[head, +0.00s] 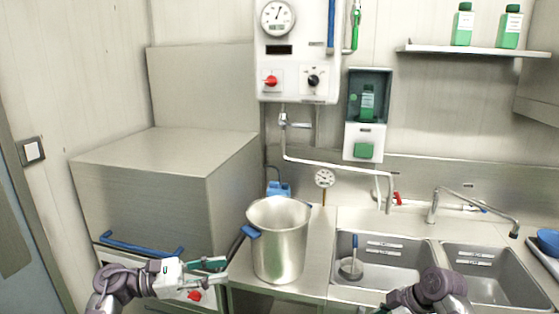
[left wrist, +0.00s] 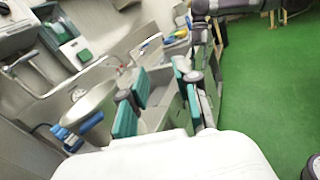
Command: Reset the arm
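My left gripper (head: 216,270) is at the lower left of the head view, left of the steel pot and in front of the steel cabinet. In the left wrist view its teal-padded fingers (left wrist: 160,105) stand apart with nothing between them. My right arm (head: 435,288) shows only in part at the bottom, in front of the sinks. Its gripper is out of the head view. The tall steel pot (head: 280,245) stands upright on the counter, with blue at its rim. The pot also shows beyond the left gripper in the wrist view (left wrist: 88,106).
A steel cabinet (head: 150,170) with a blue handle (head: 140,245) fills the left. A metal pipe (head: 340,166) reaches over the counter. Two sinks with a faucet (head: 470,202) are at the right; the left sink (head: 385,275) holds a small metal item.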

